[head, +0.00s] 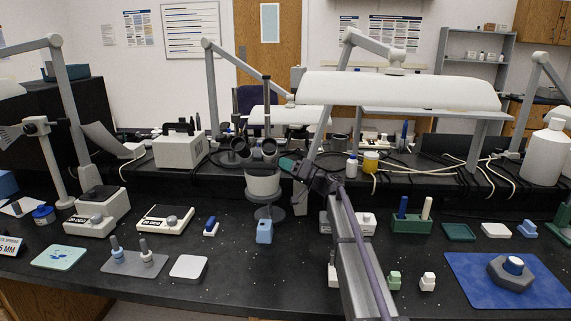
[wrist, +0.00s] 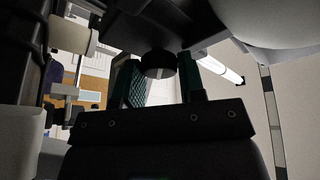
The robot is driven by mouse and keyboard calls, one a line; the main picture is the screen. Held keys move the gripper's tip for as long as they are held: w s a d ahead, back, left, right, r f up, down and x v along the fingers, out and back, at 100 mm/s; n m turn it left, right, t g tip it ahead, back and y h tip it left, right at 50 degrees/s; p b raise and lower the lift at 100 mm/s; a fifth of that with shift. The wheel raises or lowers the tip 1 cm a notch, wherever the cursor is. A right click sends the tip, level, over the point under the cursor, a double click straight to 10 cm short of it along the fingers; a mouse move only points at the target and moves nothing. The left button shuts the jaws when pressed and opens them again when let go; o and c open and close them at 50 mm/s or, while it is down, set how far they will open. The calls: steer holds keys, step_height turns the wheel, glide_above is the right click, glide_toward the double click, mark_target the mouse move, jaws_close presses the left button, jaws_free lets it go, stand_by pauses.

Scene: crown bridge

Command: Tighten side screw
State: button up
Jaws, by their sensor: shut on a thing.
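In the wrist view my gripper (wrist: 158,78) has two green textured fingers, one on each side of a dark round knob (wrist: 158,63). It is shut on this knob, which looks like the side screw. The knob sits under a dark body, with a large pale rounded part at the upper right. In the head view my arm rises from the bottom centre-right, and my gripper (head: 294,167) is beside the white microscope (head: 262,184) with black eyepieces. The contact at the knob is hidden there.
A small blue block (head: 264,232) stands in front of the microscope. A green holder (head: 411,224) and a blue mat (head: 467,282) with a grey hexagonal base (head: 511,275) lie to the right. A grey plate (head: 128,264) with two upright pieces is at the left. A long white lamp (head: 400,90) hangs above.

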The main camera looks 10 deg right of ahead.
steer(key=shift+r+m+g+h+p, duration=0.1)
steer(key=shift+m+g+h+p, duration=0.5)
steer(key=shift+m+p, duration=1.35)
steer(key=shift+r+m+g+h+p, duration=0.2)
steer(key=shift+m+h+p, duration=0.75)
steer(key=shift+m, duration=2.05)
steer(key=shift+r+m+g+h+p, duration=0.1)
steer(key=shift+m+g+h+p, duration=0.3)
steer(key=shift+m+h+p, duration=1.4)
steer(key=shift+f+m+y+b, duration=0.1)
steer(key=shift+m+y+b, duration=0.3)
steer(key=shift+m+y, duration=0.4)
steer(key=o, duration=0.6)
steer(key=shift+o, duration=0.2)
steer(key=p+v, duration=0.2)
steer(key=v, duration=0.9)
